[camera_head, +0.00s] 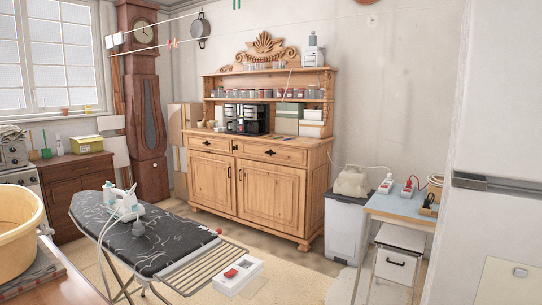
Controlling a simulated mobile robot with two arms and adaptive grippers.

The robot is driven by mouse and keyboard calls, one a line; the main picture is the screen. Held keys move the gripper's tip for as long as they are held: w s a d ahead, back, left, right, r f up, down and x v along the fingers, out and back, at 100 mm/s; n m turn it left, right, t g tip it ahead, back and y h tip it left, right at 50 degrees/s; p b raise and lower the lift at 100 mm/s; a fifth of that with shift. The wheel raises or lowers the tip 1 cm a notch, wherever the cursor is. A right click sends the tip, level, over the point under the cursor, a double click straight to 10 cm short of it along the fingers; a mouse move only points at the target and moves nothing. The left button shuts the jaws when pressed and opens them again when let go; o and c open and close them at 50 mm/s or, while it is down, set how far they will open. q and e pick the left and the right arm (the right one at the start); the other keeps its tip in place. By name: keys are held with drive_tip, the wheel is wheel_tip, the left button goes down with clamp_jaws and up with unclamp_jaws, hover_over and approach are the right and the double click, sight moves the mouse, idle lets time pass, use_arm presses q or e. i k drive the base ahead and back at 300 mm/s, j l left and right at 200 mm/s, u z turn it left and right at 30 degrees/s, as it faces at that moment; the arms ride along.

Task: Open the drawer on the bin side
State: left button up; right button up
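A wooden dresser (318,185) stands against the back wall, with two drawers above two cupboard doors. The right drawer (290,156) is on the side of the grey-white bin (344,230) and looks shut, with a dark handle at its middle. The left drawer (220,145) also looks shut. The bin stands on the floor just right of the dresser, with a beige bag-like thing (350,182) on top. Neither of my grippers is in view.
An ironing board (175,245) with an iron stands in front of the dresser. A small table (402,208) with power strips stands right of the bin. A yellow basin (18,225) is at the near left. Some floor before the dresser is clear.

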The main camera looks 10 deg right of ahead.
sight(280, 154)
drive_tip(key=i+u, duration=0.15)
drive_tip(key=u, duration=1.1)
drive_tip(key=l+u, duration=0.15)
drive_tip(key=u, duration=0.25)
drive_tip(key=i+l+u, duration=0.1)
drive_tip(key=u, duration=0.3)
drive_tip(key=l+u, duration=0.25)
drive_tip(key=u, duration=0.15)
drive_tip(key=i+l, duration=0.1)
drive_tip(key=l, duration=2.2)
drive_tip(key=k+l, duration=0.15)
drive_tip(key=l, duration=1.25)
drive_tip(key=k+l+u, duration=0.1)
drive_tip(key=l, duration=0.6)
drive_tip(key=l+u, duration=0.35)
drive_tip(key=l, duration=0.85)
drive_tip(key=l+u, duration=0.35)
drive_tip(key=l, duration=0.85)
drive_tip(key=l+z, duration=0.35)
drive_tip(key=i+l+z, duration=0.1)
drive_tip(key=l+z, duration=0.3)
drive_tip(key=i+l+z, duration=0.1)
drive_tip(key=z, duration=2.05)
drive_tip(key=i, duration=0.05)
